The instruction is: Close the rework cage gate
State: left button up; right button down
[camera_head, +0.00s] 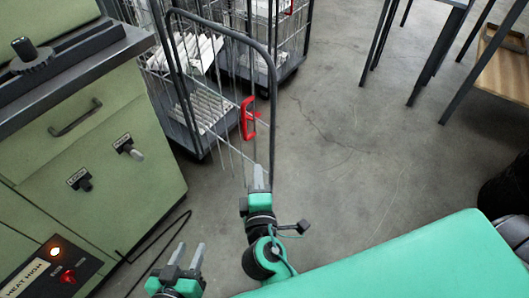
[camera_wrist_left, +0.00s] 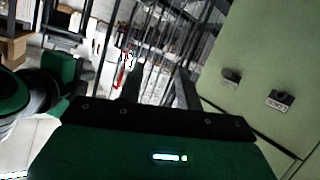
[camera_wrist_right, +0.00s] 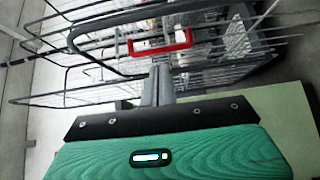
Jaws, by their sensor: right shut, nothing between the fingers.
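The rework cage gate (camera_head: 273,98) is a grey tube frame with thin wires and a red handle (camera_head: 248,118). It stands open, swung out from the cage (camera_head: 196,152) towards me. My right gripper (camera_head: 258,172) is shut and empty at the gate's lower near end; whether it touches the frame is unclear. In the right wrist view its closed fingers (camera_wrist_right: 158,84) point at the red handle (camera_wrist_right: 160,43) and gate wires. My left gripper (camera_head: 188,254) is open and empty, lower and further left, apart from the gate. The red handle also shows in the left wrist view (camera_wrist_left: 120,74).
A green cabinet (camera_head: 100,150) with knobs and a lit "HEAT HIGH" panel (camera_head: 50,268) stands at the left. White pleated filters (camera_head: 200,105) lie in the cage. A second wire cage (camera_head: 285,45) stands behind. Grey floor (camera_head: 350,130) is clear to the right, before a dark-legged table (camera_head: 430,50).

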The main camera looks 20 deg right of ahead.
send_near(266, 123)
jog(key=w+a, duration=0.2)
jog(key=w, duration=0.1)
jog(key=shift+w+d+p, duration=0.55)
jog(key=shift+w+d, duration=0.5)
jog(key=shift+d, duration=0.05)
jog(key=shift+w+d, duration=0.3)
jog(key=shift+d, duration=0.2)
pick_arm(q)
jog(key=shift+s+a+f+g+y, duration=0.1)
jog(key=shift+a+g+y, duration=0.3)
jog(key=shift+a+g, duration=0.3)
jog(key=shift+a, duration=0.1)
pick_arm(e)
jog(key=shift+d, duration=0.1)
